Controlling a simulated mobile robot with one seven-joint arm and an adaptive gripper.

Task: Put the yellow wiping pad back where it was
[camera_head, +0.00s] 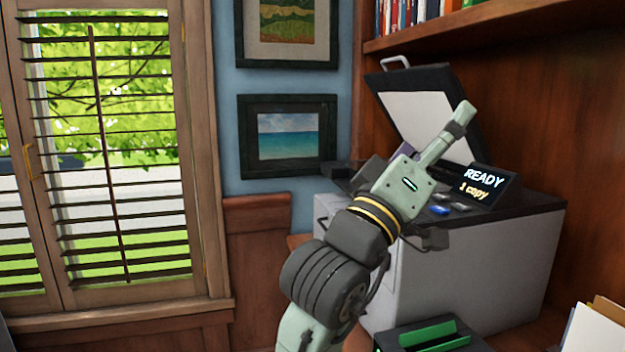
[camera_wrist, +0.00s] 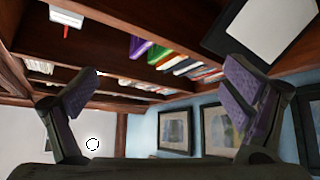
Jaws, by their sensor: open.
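No yellow wiping pad shows in either view. The copier (camera_head: 470,270) stands in the wood bookcase with its lid (camera_head: 425,105) raised and its panel (camera_head: 482,186) reading "READY 1 copy". My gripper (camera_head: 432,135) is in front of the raised lid in the head view and hides part of it and of the copier top. In the wrist view my gripper (camera_wrist: 165,98) is open, its two purple-padded fingers wide apart with nothing between them.
A green-and-black tray (camera_head: 435,335) and papers in a holder (camera_head: 597,330) are at the lower right. Books (camera_head: 410,15) fill a shelf above the copier. Framed pictures (camera_head: 287,137) hang left of it, beside a shuttered window (camera_head: 115,150).

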